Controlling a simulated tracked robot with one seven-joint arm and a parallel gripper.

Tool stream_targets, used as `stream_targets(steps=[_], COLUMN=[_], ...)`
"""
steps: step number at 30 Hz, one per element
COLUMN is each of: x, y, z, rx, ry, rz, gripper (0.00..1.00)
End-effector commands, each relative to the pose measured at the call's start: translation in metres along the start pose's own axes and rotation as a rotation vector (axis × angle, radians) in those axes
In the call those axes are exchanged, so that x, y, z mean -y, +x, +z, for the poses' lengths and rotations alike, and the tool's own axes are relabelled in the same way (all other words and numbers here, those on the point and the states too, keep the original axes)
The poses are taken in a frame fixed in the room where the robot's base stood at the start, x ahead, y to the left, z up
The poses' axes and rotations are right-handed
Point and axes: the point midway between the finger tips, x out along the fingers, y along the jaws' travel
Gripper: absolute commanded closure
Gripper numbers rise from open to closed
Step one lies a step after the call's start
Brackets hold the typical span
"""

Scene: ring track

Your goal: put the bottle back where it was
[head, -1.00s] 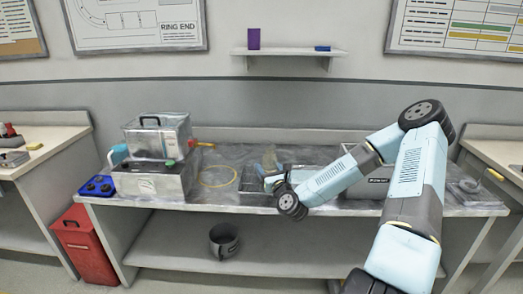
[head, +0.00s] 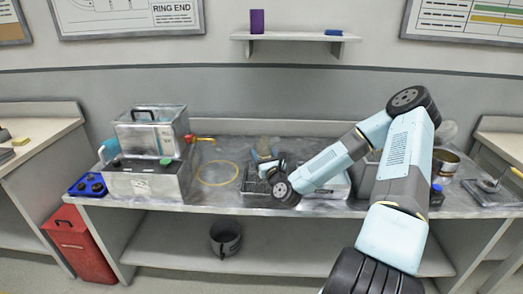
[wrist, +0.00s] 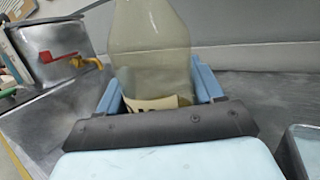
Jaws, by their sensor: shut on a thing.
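A translucent, pale yellow-green bottle (wrist: 155,45) stands upright between the blue fingers of my gripper (wrist: 160,92) in the wrist view. A cream label with dark marks shows low on it; its lower end is hidden behind the gripper body. In the head view the bottle (head: 267,147) is small and partly hidden by my gripper (head: 266,162), which is shut on it over the metal bench. A dark rack or tray (head: 254,188) lies just in front of and below them. I cannot tell whether the bottle touches the bench.
A metal tank (head: 152,135) on a box (head: 145,180) stands left, with a red-handled tap. A yellow ring (head: 217,173) lies between the tank and the rack. A light tray (head: 330,190) is close right of my gripper. A tin (head: 446,163) stands farther right.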

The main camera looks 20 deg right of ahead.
Motion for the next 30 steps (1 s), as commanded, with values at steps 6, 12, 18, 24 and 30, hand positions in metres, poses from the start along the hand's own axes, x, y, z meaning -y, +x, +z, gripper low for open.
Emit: stream_targets(steps=[6, 12, 18, 24, 30], x=[0.002, 0.003, 0.003, 0.003, 0.003], y=[-0.005, -0.008, -0.01, -0.011, -0.011], z=[-0.021, -0.037, -0.047, -0.049, -0.049], rx=[-0.001, 0.0, 0.0, 0.0, 0.0], ry=[0.001, 0.0, 0.0, 0.0, 0.0], rz=[-0.003, -0.004, -0.004, -0.004, -0.003], gripper=[1.0, 1.0, 1.0, 1.0, 1.0])
